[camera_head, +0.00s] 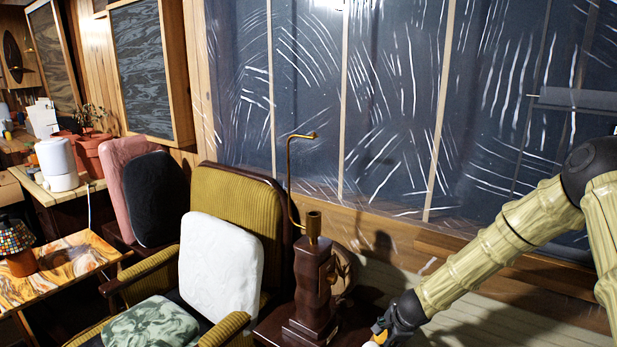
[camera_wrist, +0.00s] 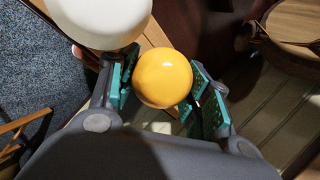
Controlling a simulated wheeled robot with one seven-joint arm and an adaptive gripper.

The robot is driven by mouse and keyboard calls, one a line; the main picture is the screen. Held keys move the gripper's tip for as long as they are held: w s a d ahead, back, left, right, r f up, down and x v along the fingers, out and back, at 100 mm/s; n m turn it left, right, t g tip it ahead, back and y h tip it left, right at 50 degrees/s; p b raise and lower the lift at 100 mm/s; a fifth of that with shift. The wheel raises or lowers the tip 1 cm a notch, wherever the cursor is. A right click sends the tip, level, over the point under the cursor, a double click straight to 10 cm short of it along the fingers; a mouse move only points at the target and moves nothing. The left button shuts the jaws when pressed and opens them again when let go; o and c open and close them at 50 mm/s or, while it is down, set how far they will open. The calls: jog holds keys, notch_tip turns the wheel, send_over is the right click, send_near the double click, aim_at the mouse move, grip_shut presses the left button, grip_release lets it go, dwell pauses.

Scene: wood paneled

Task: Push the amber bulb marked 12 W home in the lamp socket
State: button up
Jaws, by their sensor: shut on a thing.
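The amber bulb (camera_wrist: 163,78) shows in the wrist view as a smooth round globe between the teal pads of my gripper (camera_wrist: 160,92). My gripper is shut on it. No 12 W marking shows on the side facing the camera. In the head view my gripper (camera_head: 388,328) is at the bottom edge, with a small bit of the amber bulb (camera_head: 379,336) in sight. The lamp's brass socket (camera_head: 313,226) tops a dark wooden post, up and left of my gripper. The socket's inside is hidden. The bulb is apart from the socket.
A thin brass rod (camera_head: 290,180) rises beside the socket and hooks over above it. A large white rounded thing (camera_wrist: 100,18) is close beyond the bulb in the wrist view. An armchair with a white cushion (camera_head: 221,265) stands left of the lamp.

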jog(key=shift+c, duration=0.4)
jog(key=shift+r+p, duration=1.9)
jog(key=shift+r, duration=0.1)
